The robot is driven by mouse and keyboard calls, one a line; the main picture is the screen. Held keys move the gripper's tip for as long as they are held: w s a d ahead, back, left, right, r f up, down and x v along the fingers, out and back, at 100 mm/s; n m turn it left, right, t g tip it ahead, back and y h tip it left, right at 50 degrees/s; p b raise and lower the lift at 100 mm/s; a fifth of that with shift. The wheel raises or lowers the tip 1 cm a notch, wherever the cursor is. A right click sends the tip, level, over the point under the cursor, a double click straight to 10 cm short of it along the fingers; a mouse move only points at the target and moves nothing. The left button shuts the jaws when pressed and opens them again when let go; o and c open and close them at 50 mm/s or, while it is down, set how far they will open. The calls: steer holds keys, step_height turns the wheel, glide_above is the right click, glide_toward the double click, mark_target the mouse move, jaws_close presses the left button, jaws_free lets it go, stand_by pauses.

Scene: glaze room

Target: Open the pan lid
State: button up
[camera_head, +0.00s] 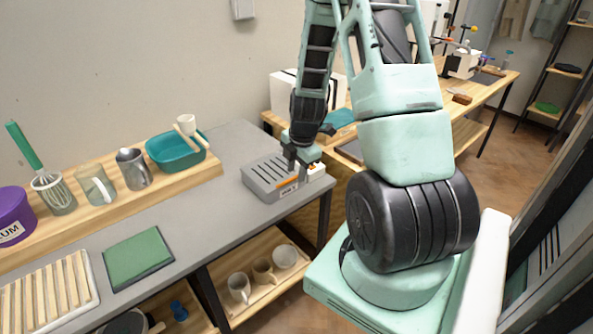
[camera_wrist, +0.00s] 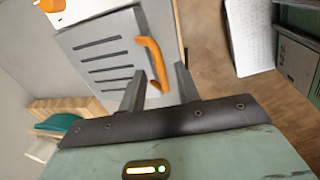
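The pan lid (camera_head: 262,173) is the grey slotted top of a low box at the right end of the grey bench, and it lies flat and closed. It also shows in the wrist view (camera_wrist: 105,62), with an orange curved handle (camera_wrist: 154,58) along one edge. The handle also shows in the head view (camera_head: 287,182). My gripper (camera_wrist: 160,80) is open at the handle. Its two fingers are spread, with the handle's near end between them in the wrist view. I cannot tell whether either finger touches it. In the head view my gripper partly hides the box's right side.
A white panel with an orange knob (camera_wrist: 48,5) adjoins the lid. A green mat (camera_head: 138,258) lies on the bench to the left. Bare bench lies left of the box.

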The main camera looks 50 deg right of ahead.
steer(key=shift+w+f, duration=0.1)
steer(key=shift+f, duration=0.35)
jaws_close()
steer(key=shift+r, duration=0.2)
